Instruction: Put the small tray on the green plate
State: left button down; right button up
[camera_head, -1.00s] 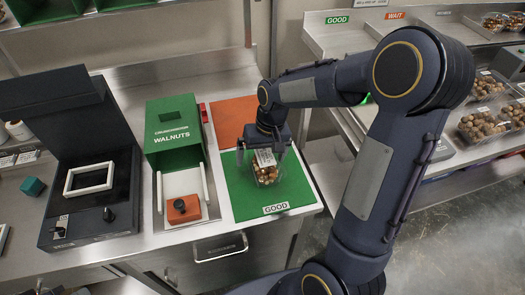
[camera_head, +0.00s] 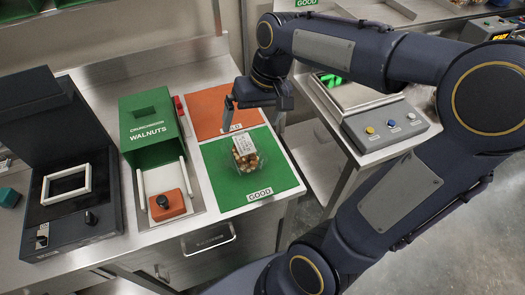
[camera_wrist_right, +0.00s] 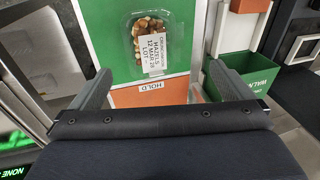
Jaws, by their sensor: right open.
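The small tray (camera_head: 246,156) is a clear clamshell of nuts with a white label. It rests on the green plate (camera_head: 222,184) marked GOOD, near the plate's middle. In the right wrist view the tray (camera_wrist_right: 146,40) lies on the green plate (camera_wrist_right: 101,25), with its label readable in part. My right gripper (camera_head: 255,128) is open and empty, above and behind the tray, over the far side of the plates. Its two fingers (camera_wrist_right: 152,85) stand wide apart in the wrist view, clear of the tray. My left gripper is not in view.
An orange plate (camera_head: 208,120) marked HOLD adjoins the green plate at the back. A green walnut dispenser (camera_head: 150,118) and a black device (camera_head: 85,215) stand to the left. A scale with buttons (camera_head: 385,128) stands on the right, across a gap.

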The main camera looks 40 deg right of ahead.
jog(key=s+a+f+t, duration=0.1)
jog(key=s+a+t, duration=0.1)
jog(key=s, duration=0.5)
jog(key=s+a+f+t+y, duration=0.1)
jog(key=s+a+f+t, duration=0.1)
jog(key=s, duration=0.5)
jog(key=shift+a+n, duration=0.4)
jog(key=shift+a, duration=0.3)
jog(key=shift+f, duration=0.1)
